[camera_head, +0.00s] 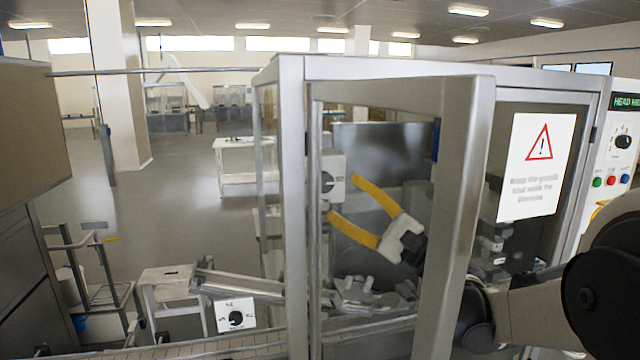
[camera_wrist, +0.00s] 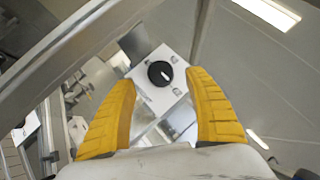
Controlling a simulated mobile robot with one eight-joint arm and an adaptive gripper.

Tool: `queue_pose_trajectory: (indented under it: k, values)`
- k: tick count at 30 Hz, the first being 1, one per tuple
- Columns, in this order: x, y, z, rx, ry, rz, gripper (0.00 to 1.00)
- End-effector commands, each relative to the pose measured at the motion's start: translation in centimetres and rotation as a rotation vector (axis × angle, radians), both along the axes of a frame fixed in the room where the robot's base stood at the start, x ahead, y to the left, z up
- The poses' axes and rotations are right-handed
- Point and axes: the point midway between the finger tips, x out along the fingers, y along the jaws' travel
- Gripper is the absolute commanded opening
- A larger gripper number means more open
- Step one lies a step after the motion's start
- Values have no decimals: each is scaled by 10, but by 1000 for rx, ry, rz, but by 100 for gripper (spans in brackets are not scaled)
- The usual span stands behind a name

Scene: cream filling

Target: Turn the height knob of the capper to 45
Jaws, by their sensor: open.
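A black round knob (camera_head: 327,182) sits on a white box (camera_head: 335,162) inside the framed enclosure, partly hidden by a frame post. In the wrist view the knob (camera_wrist: 160,73) shows a white pointer mark; its scale is too small to read. My gripper (camera_head: 342,197) has two yellow fingers spread open and empty, pointing at this box. In the wrist view the knob appears between the fingertips, apparently apart from them.
A thick metal door post (camera_head: 462,200) stands in front of my arm, and a slimmer post (camera_head: 296,200) is left of the gripper. A warning sign (camera_head: 537,165) hangs on the right. A third knob (camera_head: 236,318) is on a low white panel beside a conveyor.

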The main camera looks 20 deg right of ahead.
Motion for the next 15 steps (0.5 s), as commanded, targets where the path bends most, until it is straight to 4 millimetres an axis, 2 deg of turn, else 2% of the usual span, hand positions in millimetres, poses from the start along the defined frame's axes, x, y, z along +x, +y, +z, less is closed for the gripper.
queue_pose_trajectory:
  k: [6,15]
  values:
    - [28,24,15,-1,1,3,62]
    - [41,34,22,-1,1,0,62]
